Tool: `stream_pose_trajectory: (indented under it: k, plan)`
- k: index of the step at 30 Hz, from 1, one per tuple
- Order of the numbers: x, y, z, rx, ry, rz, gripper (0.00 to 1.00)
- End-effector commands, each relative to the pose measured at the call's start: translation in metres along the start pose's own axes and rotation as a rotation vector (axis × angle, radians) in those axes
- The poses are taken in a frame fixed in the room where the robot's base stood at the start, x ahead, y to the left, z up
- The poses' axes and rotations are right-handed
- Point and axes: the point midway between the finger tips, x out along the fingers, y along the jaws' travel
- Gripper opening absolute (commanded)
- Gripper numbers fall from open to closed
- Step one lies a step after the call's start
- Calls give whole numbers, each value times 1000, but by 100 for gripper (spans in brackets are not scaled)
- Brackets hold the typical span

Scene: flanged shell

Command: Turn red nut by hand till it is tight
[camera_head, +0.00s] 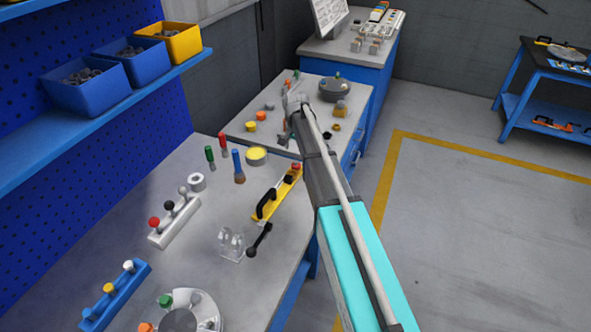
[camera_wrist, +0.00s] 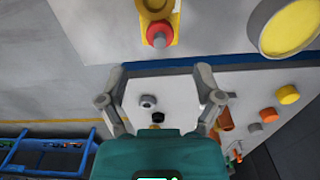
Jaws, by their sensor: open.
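My gripper (camera_wrist: 161,72) is open and empty in the wrist view, its two fingers wide apart above the benches. In the head view my gripper (camera_head: 294,101) is over the second bench, small and partly hidden by my arm. A red round piece (camera_wrist: 158,34) with a grey stub sits at the end of a yellow tool, ahead of the fingers; it also shows in the head view (camera_head: 297,166). I cannot tell whether it is the red nut. A flanged shell (camera_head: 178,321) with green and orange knobs is cut off at the bottom edge.
The near bench (camera_head: 195,250) holds a white rack (camera_head: 174,222), a blue rack (camera_head: 115,296), a yellow tool (camera_head: 278,193) and upright coloured handles. A grey round part (camera_head: 335,90) and small coloured pieces stand on the second bench.

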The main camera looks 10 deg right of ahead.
Motion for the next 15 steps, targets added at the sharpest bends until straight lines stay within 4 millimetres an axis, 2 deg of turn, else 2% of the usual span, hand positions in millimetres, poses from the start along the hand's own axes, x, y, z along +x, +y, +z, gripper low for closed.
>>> stream_pose_trajectory:
  k: [1,15]
  plan:
    - [8,0,0,0,0,0,84]
    - [43,0,0,0,0,0,84]
